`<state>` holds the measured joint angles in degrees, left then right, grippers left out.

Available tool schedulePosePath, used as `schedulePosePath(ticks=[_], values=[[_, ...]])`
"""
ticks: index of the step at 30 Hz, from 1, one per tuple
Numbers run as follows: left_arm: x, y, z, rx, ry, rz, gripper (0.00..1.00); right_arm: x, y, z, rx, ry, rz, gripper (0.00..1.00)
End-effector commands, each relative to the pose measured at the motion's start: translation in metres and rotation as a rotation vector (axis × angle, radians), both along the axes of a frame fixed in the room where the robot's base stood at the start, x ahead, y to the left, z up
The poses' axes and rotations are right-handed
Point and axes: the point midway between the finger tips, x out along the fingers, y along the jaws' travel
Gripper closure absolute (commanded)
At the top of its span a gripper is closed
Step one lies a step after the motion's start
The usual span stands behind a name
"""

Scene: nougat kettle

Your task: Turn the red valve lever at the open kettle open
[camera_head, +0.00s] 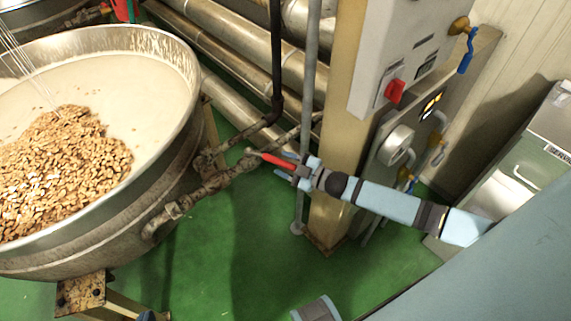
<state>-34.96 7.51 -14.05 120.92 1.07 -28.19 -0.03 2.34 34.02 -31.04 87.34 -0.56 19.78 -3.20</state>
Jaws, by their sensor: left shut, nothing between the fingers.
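The red valve lever (277,161) sticks out to the right from the rusty pipework at the side of the open kettle (186,105), which holds a pale mass and a heap of nuts. My right gripper (286,166), on the arm coming in from the right, is at the lever's free end. Its light-blue fingers stand apart, one above and one below the lever; contact with it cannot be made out. My left gripper is not in view.
Behind the lever stand a thin grey pole (306,110) and a beige post (343,135) with a control box (395,50). Large metal pipes (240,50) run behind the kettle. Green floor (250,265) is clear below the lever. A steel cabinet (515,180) stands at right.

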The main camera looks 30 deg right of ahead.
Motion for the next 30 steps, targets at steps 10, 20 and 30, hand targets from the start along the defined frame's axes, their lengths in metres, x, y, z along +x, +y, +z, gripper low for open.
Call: schedulePosePath(ticks=[10, 20, 30], values=[[0.000, -0.001, 0.001, -0.002, 0.001, 0.001, 1.00, -0.008, -0.005, -0.001, -0.001, 0.002, 0.000, 0.53], [0.000, -0.001, 0.003, -0.006, 0.003, 0.003, 1.00, -0.050, -0.035, 0.000, -0.001, 0.002, 0.000, 0.53], [-0.001, -0.001, 0.002, -0.006, 0.005, 0.004, 1.00, -0.062, -0.043, 0.000, 0.000, -0.001, 0.001, 0.53]])
